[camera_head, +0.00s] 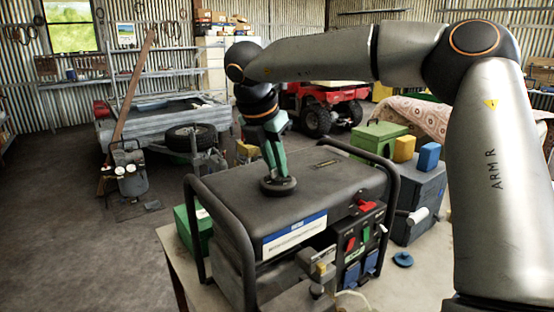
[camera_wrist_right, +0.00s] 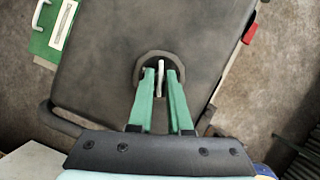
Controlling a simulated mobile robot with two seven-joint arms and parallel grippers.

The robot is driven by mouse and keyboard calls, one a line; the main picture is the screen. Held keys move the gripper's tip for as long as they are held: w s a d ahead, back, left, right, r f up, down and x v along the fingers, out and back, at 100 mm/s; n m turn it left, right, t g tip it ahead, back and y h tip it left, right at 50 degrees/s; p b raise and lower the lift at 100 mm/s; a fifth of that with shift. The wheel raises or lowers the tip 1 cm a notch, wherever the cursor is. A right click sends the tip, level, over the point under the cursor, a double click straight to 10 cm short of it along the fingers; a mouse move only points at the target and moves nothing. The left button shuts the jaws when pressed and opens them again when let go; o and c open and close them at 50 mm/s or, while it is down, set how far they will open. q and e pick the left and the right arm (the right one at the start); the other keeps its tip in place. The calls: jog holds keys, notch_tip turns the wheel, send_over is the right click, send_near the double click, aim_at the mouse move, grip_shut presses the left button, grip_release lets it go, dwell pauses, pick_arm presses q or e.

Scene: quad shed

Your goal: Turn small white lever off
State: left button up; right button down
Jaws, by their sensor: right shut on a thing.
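The small white lever (camera_wrist_right: 161,76) stands on a round dark cap (camera_wrist_right: 142,64) on top of the generator. In the wrist view the lever shows as a thin pale upright piece between my right gripper's green fingers (camera_wrist_right: 160,98). My right gripper (camera_head: 276,178) reaches down from above onto the cap and is shut on the lever. In the head view the fingers hide the lever, and the cap (camera_head: 278,188) shows beneath them. The generator (camera_head: 325,180) is a dark box in a black tube frame. My left gripper is not in view.
The generator's front panel holds a red switch (camera_head: 367,206) and blue sockets (camera_head: 352,276). A green box (camera_head: 192,228) sits to its left. A green toolbox (camera_head: 380,136) and yellow and blue containers stand behind right. The floor at left is open.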

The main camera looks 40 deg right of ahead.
jog(key=shift+w+m+g+p, duration=0.15)
jog(key=shift+m+g+p, duration=0.8)
jog(key=shift+m, duration=1.05)
jog(key=c, duration=0.8)
grip_release()
jog(key=shift+c, duration=0.2)
jog(key=shift+r, duration=0.15)
